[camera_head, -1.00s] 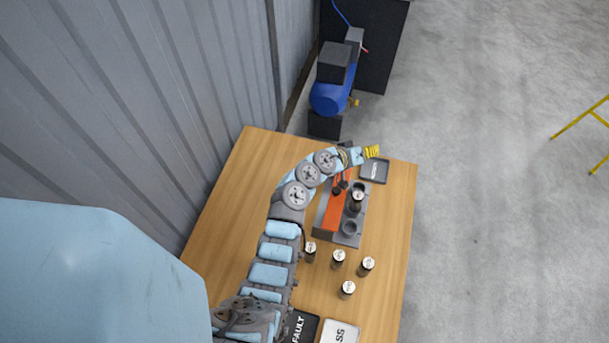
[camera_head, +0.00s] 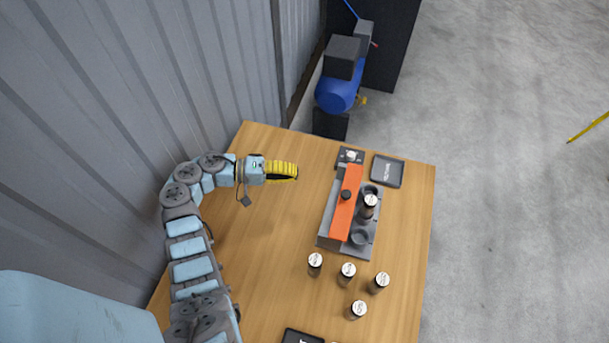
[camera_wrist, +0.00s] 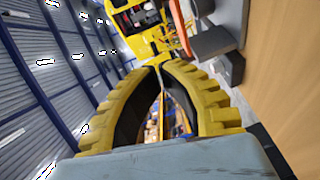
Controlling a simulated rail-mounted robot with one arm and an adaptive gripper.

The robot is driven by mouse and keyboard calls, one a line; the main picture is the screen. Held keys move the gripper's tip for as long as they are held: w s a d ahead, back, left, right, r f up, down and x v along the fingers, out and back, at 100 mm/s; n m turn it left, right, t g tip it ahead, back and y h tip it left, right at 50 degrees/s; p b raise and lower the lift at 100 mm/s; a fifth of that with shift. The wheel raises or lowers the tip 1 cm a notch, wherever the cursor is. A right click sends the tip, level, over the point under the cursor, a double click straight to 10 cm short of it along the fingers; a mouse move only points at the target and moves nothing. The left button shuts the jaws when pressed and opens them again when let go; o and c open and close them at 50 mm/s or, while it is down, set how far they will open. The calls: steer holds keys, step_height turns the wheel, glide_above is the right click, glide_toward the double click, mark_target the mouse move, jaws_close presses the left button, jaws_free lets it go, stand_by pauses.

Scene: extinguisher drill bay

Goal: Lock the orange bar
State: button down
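The orange bar (camera_head: 342,218) lies lengthwise on a grey fixture (camera_head: 327,242) on the wooden table, with a black knob (camera_head: 346,195) on top. At its far end is a small dark block with a round white part (camera_head: 351,155); I cannot tell whether the bar is latched there. One dark canister with a pale top (camera_head: 369,206) stands in the fixture beside the bar. My gripper (camera_head: 296,171) is left of the fixture, clear of it. In the wrist view its yellow fingers (camera_wrist: 158,66) meet at the tips with nothing between them.
Several loose canisters (camera_head: 348,271) stand in front of the fixture. A dark tray (camera_head: 387,171) lies at the table's far right corner. A blue machine (camera_head: 336,94) stands beyond the far edge, and a corrugated wall (camera_head: 200,90) is at the left. The table (camera_head: 272,245) is bare left of the fixture.

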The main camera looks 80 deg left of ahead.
mark_target(348, 197)
steer(key=w+d+f, duration=0.1)
steer(key=w+d, duration=0.3)
steer(key=w, duration=0.7)
steer(key=shift+d+f, duration=0.35)
steer(key=shift+f, duration=0.05)
steer(key=shift+w+p, duration=0.1)
steer(key=shift+p, duration=0.2)
